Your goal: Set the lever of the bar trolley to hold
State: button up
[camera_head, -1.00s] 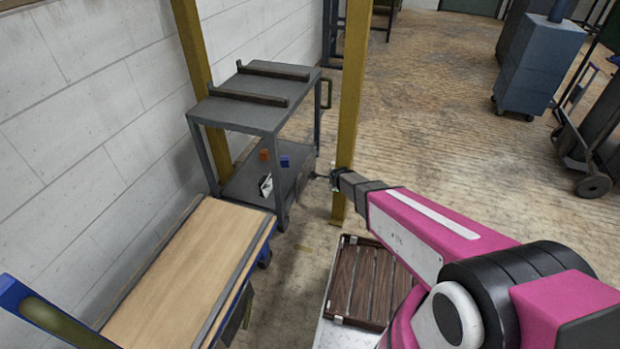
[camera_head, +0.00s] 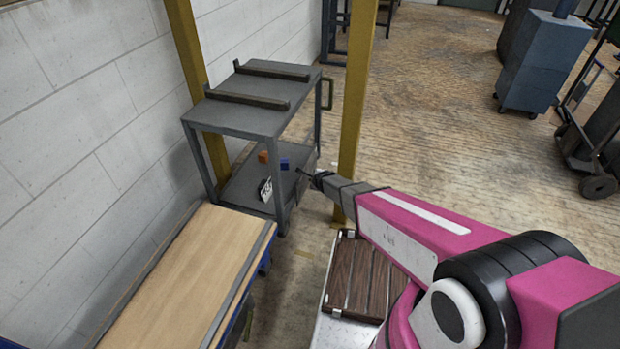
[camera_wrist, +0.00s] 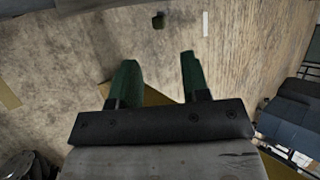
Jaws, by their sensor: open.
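The grey trolley (camera_head: 235,117) with two dark bars on its top stands by the wall in the head view; I take it to be the bar trolley. I cannot make out its lever or any hold marking for certain. My gripper (camera_head: 306,174) is just right of the trolley's near right leg, below the top's height; I cannot tell whether it touches. In the wrist view my gripper (camera_wrist: 160,75) shows two green fingers spread apart with nothing between them. A small dark green knob-like thing (camera_wrist: 158,20) shows beyond the fingertips; I cannot tell what it belongs to.
An orange block (camera_head: 263,156), a blue block (camera_head: 284,163) and a white card (camera_head: 266,189) are on the lower shelf. A yellow post (camera_head: 354,110) stands right of the trolley. A wood-topped cart (camera_head: 190,275) is nearer. Open floor (camera_head: 430,130) lies to the right.

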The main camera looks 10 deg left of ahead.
jog(key=x, duration=1)
jog(key=shift+w+a+f, duration=0.2)
jog(key=shift+w+f, duration=0.05)
jog(key=shift+f, duration=0.05)
jog(key=shift+c, duration=0.3)
grip_shut()
